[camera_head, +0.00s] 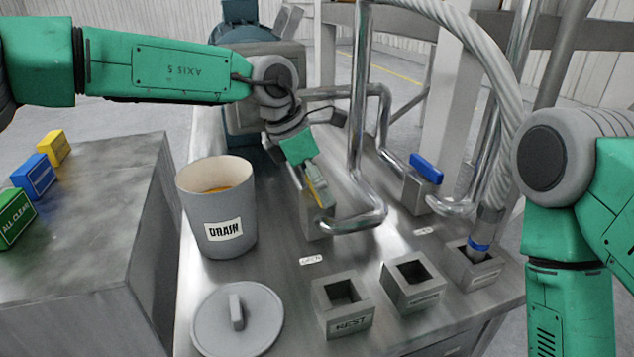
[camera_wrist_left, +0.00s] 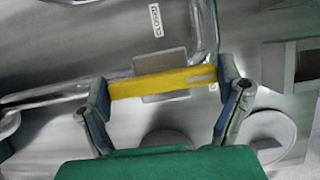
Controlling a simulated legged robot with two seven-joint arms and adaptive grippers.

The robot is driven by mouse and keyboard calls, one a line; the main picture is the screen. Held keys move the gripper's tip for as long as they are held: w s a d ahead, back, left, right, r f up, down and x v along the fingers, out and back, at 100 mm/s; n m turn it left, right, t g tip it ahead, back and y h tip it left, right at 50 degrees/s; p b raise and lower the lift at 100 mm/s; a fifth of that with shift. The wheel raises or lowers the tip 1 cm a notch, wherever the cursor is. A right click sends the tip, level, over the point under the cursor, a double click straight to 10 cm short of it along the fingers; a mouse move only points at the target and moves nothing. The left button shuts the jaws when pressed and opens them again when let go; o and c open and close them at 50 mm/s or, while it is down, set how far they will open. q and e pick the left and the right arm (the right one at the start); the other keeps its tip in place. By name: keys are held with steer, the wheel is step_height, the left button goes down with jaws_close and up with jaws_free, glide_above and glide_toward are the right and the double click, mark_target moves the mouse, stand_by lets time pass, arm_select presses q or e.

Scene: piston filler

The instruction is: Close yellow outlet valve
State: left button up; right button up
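The yellow outlet valve handle (camera_head: 318,191) sits on a grey block (camera_head: 316,222) on the metal bench, partly hidden by my left gripper (camera_head: 311,180) in the head view. In the left wrist view, the yellow bar (camera_wrist_left: 163,82) lies crosswise between the two fingers of my left gripper (camera_wrist_left: 164,86). The fingers are spread wide, one by each end of the bar. Whether they touch the ends I cannot tell. My right arm (camera_head: 570,290) comes in at the right, and its gripper is out of the frame.
A grey DRAIN bucket (camera_head: 215,225) stands left of the valve, with a round lid (camera_head: 265,315) in front. Bent steel pipes (camera_head: 362,120) rise close behind the valve. A blue-handled valve (camera_head: 426,168) stands to the right. Square holders (camera_head: 345,320) line the bench front.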

arm_select(q)
steer(key=shift+n, duration=0.3)
steer(key=n+t+p, duration=0.1)
steer(key=n, duration=0.1)
steer(key=shift+r+n+y, duration=0.1)
steer(key=shift+n+y, duration=0.2)
steer(key=n+t+y+p, duration=0.1)
steer(key=n, duration=0.3)
steer(key=shift+n, duration=0.3)
steer(key=n+t+y, duration=0.1)
steer(key=n+y, duration=0.1)
steer(key=n, duration=0.3)
steer(key=shift+p, duration=0.4)
steer(key=n+y, duration=0.2)
steer(key=n, duration=0.3)
steer(key=o, duration=1)
steer(key=shift+w, duration=0.1)
steer(key=shift+d, duration=0.1)
